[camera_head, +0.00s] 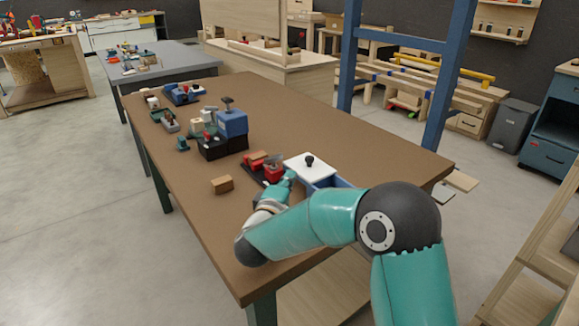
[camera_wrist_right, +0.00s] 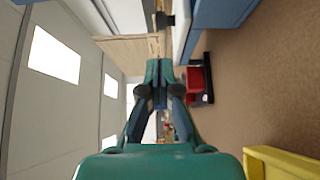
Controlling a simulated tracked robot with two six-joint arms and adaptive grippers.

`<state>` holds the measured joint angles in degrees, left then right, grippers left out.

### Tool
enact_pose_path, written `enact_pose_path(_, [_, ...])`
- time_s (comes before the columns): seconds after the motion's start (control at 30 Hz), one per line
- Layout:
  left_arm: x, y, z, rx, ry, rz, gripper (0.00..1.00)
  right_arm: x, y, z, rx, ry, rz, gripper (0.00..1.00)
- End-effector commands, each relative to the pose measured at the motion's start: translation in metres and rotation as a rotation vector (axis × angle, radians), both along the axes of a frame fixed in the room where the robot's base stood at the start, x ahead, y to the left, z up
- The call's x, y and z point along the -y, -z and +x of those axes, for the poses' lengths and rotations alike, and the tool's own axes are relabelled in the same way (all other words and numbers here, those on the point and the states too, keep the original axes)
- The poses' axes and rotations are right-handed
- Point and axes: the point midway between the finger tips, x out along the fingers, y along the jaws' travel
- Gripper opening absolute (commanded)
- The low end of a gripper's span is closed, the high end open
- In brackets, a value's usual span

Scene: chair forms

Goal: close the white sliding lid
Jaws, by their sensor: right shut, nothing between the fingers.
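The white sliding lid (camera_head: 305,161) with a black knob on top lies on a blue box (camera_head: 342,183) near the table's right edge. The lid is to the left, and part of the blue box shows beyond it to the right. My right gripper (camera_head: 291,174) is at the near left side of the lid, shut and empty. In the right wrist view, the shut fingertips (camera_wrist_right: 158,66) point toward the lid's white edge (camera_wrist_right: 182,30) and the dark knob (camera_wrist_right: 163,20), with a gap between. My forearm hides part of the box. My left gripper is out of view.
A red block-like object (camera_head: 273,174) on a dark tray is just left of my right gripper. A small brown block (camera_head: 222,184) lies nearer the table's left edge. A blue and black box stack (camera_head: 231,124) stands farther back. The table (camera_head: 300,120) behind the lid is clear.

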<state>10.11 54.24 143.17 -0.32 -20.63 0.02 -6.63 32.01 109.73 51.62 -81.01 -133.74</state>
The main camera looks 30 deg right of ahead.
Motion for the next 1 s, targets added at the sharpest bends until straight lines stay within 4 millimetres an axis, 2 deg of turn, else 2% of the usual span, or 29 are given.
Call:
enact_pose_path(0.53, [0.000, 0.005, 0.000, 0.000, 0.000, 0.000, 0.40, 0.059, 0.001, 0.056, 0.000, -0.002, 0.000, 0.00])
enact_pose_path(0.7, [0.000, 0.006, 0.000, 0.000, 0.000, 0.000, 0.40, 0.067, 0.001, 0.064, -0.001, -0.004, -0.001, 0.00])
enact_pose_path(1.0, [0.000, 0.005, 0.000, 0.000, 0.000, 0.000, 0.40, 0.068, 0.001, 0.065, -0.001, -0.005, 0.000, 0.00])
